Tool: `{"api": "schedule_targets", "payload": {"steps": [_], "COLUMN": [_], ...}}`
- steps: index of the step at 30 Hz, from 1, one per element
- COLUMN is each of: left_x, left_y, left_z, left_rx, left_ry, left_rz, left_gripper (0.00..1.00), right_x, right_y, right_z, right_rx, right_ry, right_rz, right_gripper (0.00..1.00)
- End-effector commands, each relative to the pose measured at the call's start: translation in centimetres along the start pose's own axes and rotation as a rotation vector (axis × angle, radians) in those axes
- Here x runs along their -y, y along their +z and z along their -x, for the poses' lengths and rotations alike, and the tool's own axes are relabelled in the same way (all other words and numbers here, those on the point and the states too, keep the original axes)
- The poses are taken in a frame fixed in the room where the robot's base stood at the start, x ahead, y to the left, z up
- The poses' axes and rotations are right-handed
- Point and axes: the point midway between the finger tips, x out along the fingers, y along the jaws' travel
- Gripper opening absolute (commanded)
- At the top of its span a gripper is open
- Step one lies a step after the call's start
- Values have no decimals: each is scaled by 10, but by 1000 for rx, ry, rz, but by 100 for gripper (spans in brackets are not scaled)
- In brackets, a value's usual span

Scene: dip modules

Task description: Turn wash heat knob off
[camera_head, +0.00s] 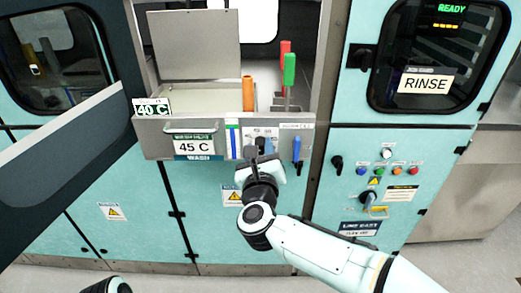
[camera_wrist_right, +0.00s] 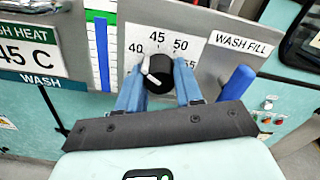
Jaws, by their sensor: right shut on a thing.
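The wash heat knob (camera_wrist_right: 158,72) is a round black dial on the machine's front panel. It has a white pointer on its left part, and the marks 40, 45, 50 and 55 are around it. My right gripper (camera_wrist_right: 159,88) has its blue fingers on either side of the knob and is shut on it. In the head view, my right gripper (camera_head: 262,160) reaches the panel from below and mostly hides the knob. The wash heat display (camera_wrist_right: 28,50) reads 45 C; it also shows in the head view (camera_head: 194,147). My left gripper is not in view.
A blue lever (camera_wrist_right: 235,85) under the wash fill label stands close right of the knob. A blue level gauge (camera_wrist_right: 102,50) is to its left. Orange (camera_head: 248,92), red (camera_head: 285,65) and green (camera_head: 289,75) handles rise behind the panel. A rinse module (camera_head: 440,60) stands at right.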

Motion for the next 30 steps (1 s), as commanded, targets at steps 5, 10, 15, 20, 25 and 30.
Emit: {"api": "schedule_targets", "payload": {"steps": [5, 10, 15, 20, 25, 30], "left_x": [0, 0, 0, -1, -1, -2], "left_y": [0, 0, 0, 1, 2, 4], "left_z": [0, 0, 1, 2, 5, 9], "left_rx": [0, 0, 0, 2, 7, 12], "left_ry": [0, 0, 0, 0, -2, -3], "left_rz": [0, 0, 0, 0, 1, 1], "left_gripper": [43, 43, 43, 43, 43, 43], "right_x": [0, 0, 0, 0, 0, 0], "right_y": [0, 0, 1, 1, 2, 2], "right_z": [0, 0, 0, 0, 0, 0], "right_rx": [0, 0, 0, 1, 2, 1], "right_ry": [0, 0, 0, 1, 1, 1], "right_rz": [33, 115, 249, 401, 563, 717], "right_gripper": [5, 5, 5, 5, 5, 5]}}
